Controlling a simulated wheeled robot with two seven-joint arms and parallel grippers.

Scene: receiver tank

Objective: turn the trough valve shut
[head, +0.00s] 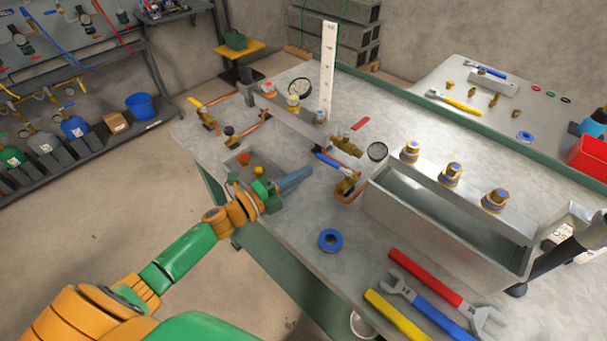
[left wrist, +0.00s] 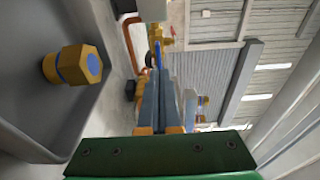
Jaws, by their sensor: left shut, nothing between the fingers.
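The trough valve (head: 347,184) is a brass body on a copper pipe at the left end of the grey metal trough (head: 430,207). A blue lever (head: 327,159) lies beside it, slanting up and left in the head view. My left gripper (head: 307,173) is shut and empty, its fingertips just left of the valve and lever. In the left wrist view the closed fingers (left wrist: 159,95) point toward brass fittings and a thin blue piece. Whether the fingertips touch the lever I cannot tell. My right gripper is not in view.
Brass fittings (head: 451,174) stand along the trough's back ledge. A blue tape ring (head: 330,240) and several wrenches (head: 432,300) lie in front. A white upright ruler (head: 328,70), gauges and more valves stand behind.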

